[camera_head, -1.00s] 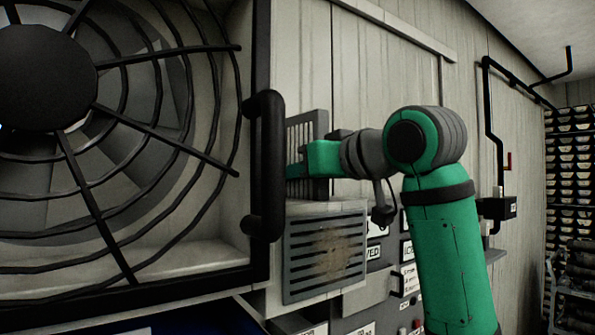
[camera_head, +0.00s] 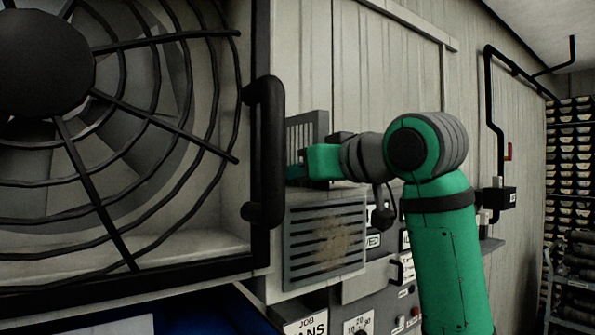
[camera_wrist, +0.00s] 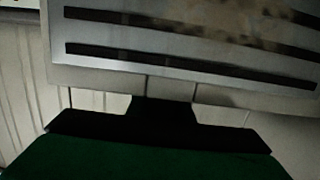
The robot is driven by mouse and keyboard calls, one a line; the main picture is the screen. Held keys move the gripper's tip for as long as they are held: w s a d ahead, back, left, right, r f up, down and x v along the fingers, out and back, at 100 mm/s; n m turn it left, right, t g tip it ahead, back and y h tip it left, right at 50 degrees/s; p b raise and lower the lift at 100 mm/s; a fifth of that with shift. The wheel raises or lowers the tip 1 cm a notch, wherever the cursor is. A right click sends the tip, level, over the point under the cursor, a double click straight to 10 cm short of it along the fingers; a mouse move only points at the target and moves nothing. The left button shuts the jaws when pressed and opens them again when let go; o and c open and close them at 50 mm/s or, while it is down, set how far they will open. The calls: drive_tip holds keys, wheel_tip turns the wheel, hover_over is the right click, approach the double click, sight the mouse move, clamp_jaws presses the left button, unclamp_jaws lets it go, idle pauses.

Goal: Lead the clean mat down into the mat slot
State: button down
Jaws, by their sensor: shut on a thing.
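The clean mat (camera_head: 306,130) is a grey ribbed panel standing upright at the wall, left of my arm. My gripper (camera_head: 318,160) is shut on it from the right. Little of the mat shows below the gripper, where its lower end meets the top of a pale housing. The mat slot itself is hidden there, so I cannot tell how deep the mat sits.
A slatted panel with a brown stain (camera_head: 325,245) is on the front just below my gripper. A large caged fan (camera_head: 130,140) with a black handle (camera_head: 266,150) stands close on the left. A labelled control panel (camera_head: 390,310) is below.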

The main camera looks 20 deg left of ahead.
drive_tip(key=shift+f, duration=0.25)
drive_tip(key=c, duration=1.5)
unclamp_jaws()
drive_tip(key=shift+f, duration=0.1)
drive_tip(key=v, duration=1.1)
